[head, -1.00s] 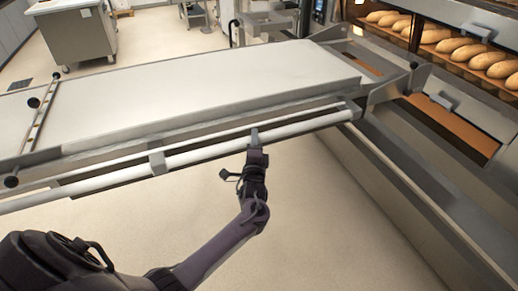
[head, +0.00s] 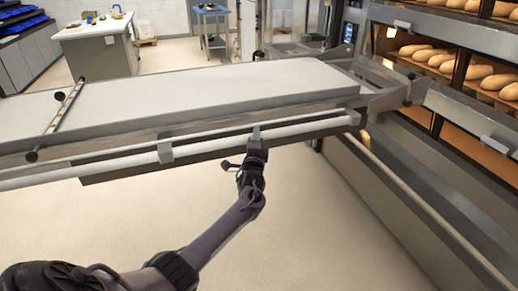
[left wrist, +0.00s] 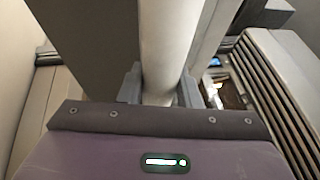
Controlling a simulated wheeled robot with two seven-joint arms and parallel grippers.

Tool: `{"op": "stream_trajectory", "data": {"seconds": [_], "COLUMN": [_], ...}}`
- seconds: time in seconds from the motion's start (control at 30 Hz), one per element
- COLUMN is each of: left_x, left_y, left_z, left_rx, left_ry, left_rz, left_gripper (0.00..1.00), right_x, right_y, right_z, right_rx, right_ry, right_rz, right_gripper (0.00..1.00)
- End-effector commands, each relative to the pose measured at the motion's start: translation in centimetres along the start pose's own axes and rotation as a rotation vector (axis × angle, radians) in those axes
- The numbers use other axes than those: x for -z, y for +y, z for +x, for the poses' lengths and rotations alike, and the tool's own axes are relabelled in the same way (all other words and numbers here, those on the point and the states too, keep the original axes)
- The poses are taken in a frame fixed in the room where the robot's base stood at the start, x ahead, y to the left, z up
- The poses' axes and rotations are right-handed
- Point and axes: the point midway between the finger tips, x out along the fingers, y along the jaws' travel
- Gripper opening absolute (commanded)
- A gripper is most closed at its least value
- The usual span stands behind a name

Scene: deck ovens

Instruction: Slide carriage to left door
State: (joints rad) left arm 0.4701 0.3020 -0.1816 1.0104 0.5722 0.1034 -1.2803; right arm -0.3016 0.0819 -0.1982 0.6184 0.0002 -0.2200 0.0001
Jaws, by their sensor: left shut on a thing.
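The carriage is a long loader with a flat white belt (head: 200,92) and a metal frame, lying across the head view toward the oven at right. A light round handle bar (head: 215,143) runs along its near side. My left gripper (head: 256,134) is shut on this bar, right of a bracket. The left wrist view shows the bar (left wrist: 168,40) passing between the two fingers of my left gripper (left wrist: 160,92). The carriage's right end stands beside the deck oven (head: 420,165). I cannot tell which oven door is the left one. My right gripper is out of view.
Loaves (head: 440,60) lie in lit upper decks of the oven. A rail (head: 430,215) runs along the oven's lower front. A cabinet (head: 98,48) and a small blue-topped table (head: 212,12) stand at the back. The floor (head: 320,230) below the carriage is clear.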

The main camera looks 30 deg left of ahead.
Motion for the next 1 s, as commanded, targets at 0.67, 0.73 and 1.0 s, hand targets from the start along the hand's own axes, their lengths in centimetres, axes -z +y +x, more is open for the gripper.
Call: {"op": "stream_trajectory", "data": {"seconds": [0.67,0.73,1.0], "left_x": [-0.3,-0.2,-0.2], "left_y": [-0.1,0.0,0.2], "left_z": [0.6,0.6,-0.3], "left_rx": [0.001,0.0,-0.004], "left_ry": [0.0,0.001,0.003], "left_rz": [0.001,0.001,0.003], "left_gripper": [0.52,0.52,0.52], "right_x": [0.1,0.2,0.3], "right_y": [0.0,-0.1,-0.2], "right_z": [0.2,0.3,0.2], "right_rx": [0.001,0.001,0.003], "right_ry": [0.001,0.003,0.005], "right_rz": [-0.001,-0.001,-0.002], "right_gripper": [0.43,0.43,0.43]}}
